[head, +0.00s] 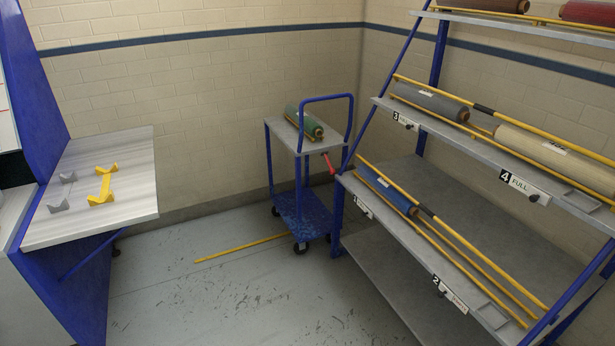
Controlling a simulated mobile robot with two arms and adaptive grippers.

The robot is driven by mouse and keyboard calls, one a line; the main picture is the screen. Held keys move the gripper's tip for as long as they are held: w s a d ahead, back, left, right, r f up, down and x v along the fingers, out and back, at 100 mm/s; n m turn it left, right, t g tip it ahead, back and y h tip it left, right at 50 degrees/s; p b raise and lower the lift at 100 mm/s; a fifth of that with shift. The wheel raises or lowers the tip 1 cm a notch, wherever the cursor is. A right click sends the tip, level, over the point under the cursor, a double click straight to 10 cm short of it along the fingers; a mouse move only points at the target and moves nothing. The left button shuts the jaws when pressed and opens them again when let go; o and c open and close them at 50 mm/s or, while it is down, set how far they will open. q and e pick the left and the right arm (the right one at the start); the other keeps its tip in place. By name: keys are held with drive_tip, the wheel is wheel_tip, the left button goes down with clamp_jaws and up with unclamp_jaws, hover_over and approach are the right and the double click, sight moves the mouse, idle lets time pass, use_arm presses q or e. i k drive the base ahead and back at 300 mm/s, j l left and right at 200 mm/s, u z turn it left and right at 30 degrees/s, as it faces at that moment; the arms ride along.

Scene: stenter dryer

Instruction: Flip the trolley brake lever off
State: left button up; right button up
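The blue trolley (295,140) with a grey top stands in the back corner, left of the roll rack. A green roll (303,122) lies on its top. A red lever (328,163) sticks out at the trolley's right side, just below the top, angled down to the right. I take it for the brake lever; whether it is on or off I cannot tell. Dark castors (300,247) show under the trolley's blue lower shelf. Neither of my grippers is in view.
The grey rack (440,170) with several fabric rolls fills the right side, close to the trolley. A grey table (100,200) with yellow cradles (103,184) stands left. A yellow floor line (240,248) runs towards the trolley. The floor in front is clear.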

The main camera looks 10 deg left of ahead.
sight(332, 171)
drive_tip(key=i+l+u, duration=0.2)
drive_tip(key=i+j, duration=0.3)
drive_tip(key=i, duration=0.25)
drive_tip(key=i+j+z, duration=0.1)
drive_tip(key=i+j, duration=0.25)
drive_tip(key=i, duration=0.15)
drive_tip(key=i+j, duration=0.35)
drive_tip(key=i, duration=0.2)
drive_tip(key=i+j+z, duration=0.1)
drive_tip(key=i+j, duration=0.25)
drive_tip(key=i, duration=0.15)
